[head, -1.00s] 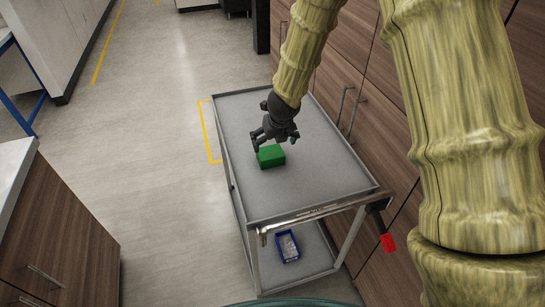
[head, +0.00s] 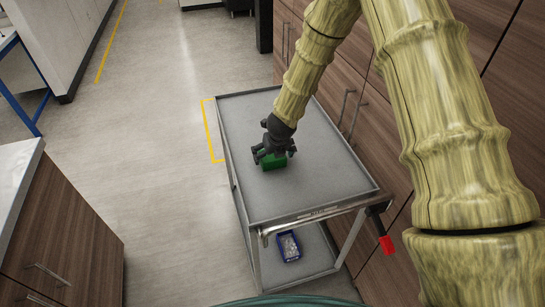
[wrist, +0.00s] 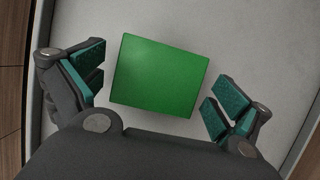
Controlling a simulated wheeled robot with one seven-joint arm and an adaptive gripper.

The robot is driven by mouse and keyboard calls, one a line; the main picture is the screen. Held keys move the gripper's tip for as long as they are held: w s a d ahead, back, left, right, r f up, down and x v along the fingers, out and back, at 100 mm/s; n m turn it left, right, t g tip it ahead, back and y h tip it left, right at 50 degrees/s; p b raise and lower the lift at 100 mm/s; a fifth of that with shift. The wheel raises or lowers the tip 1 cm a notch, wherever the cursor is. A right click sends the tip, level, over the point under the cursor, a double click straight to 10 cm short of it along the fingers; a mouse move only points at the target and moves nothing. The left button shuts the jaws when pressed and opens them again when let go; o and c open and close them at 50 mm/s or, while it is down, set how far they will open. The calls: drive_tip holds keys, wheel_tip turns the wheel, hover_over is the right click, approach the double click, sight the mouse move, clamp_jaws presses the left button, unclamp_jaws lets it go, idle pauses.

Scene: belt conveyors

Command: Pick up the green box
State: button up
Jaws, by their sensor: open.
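The green box (head: 272,162) sits on the grey top of a metal cart (head: 262,205). In the wrist view the green box (wrist: 160,75) lies between the two teal-padded fingers, slightly turned, with a gap on each side. My gripper (head: 272,155) is open and low over the box, pointing down. It also shows in the wrist view (wrist: 157,92). In the head view the gripper hides part of the box's top and far side.
Raised rims edge the cart top, and the rest of it is bare. A blue bin (head: 288,246) stands on the lower shelf. Wooden cabinets (head: 355,85) line the right side close to the cart. A counter (head: 60,220) stands at left, with open floor between.

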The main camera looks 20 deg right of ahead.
drive_tip(key=shift+w+f, duration=0.2)
drive_tip(key=shift+f, duration=0.35)
drive_tip(key=c, duration=1.1)
drive_tip(key=shift+c, duration=0.2)
drive_tip(key=shift+r, duration=0.15)
